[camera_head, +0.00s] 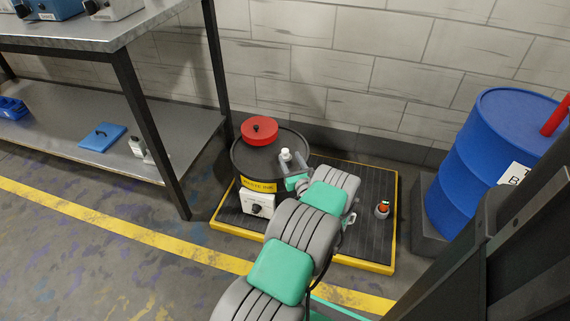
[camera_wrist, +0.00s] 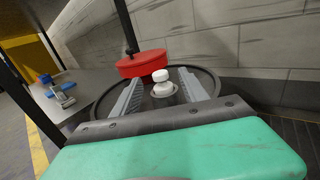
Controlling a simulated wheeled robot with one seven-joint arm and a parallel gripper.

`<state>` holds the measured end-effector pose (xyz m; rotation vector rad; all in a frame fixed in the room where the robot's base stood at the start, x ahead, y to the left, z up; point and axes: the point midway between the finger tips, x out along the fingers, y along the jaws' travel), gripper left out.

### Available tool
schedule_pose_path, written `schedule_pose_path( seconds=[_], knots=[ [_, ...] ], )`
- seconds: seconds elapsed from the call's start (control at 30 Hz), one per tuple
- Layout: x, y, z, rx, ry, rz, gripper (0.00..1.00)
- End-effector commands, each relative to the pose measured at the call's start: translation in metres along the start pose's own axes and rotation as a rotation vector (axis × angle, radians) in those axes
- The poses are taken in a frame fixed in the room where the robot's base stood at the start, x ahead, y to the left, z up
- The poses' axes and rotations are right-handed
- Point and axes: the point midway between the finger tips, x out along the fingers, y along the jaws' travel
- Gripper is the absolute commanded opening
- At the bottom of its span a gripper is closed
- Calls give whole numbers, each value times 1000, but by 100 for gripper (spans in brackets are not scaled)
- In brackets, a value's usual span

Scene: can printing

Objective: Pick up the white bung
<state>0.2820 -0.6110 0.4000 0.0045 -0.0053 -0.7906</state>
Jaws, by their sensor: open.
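The white bung (camera_head: 286,155) stands upright on the top of a dark drum (camera_head: 243,163) labelled as waste. In the wrist view the white bung (camera_wrist: 162,80) sits between my gripper's two fingers, near their tips, with its lower part in a grey round fitting. My gripper (camera_head: 290,165) is open, reaching over the drum top from the near right. In the wrist view its ribbed fingers (camera_wrist: 160,92) stand on either side of the bung, apart from it as far as I can see.
A red round lid (camera_head: 259,130) lies on the drum's far side, close beyond the bung. The drum stands on a yellow-edged black pallet (camera_head: 365,200). A metal shelf table (camera_head: 80,45) is at left, a blue barrel (camera_head: 480,150) at right, and a block wall behind.

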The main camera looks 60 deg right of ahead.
Motion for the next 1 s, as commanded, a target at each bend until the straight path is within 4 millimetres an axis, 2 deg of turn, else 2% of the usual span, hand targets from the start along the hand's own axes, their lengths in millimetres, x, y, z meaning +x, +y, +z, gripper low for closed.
schedule_pose_path(
  seconds=[0.2,0.33,0.6,1.0],
  knots=[
    [36,2,-8,-7,0,5,51],
    [57,2,-6,-6,1,5,51],
    [61,2,-4,-5,3,4,51],
    [61,2,-4,-6,3,5,18]
  ],
)
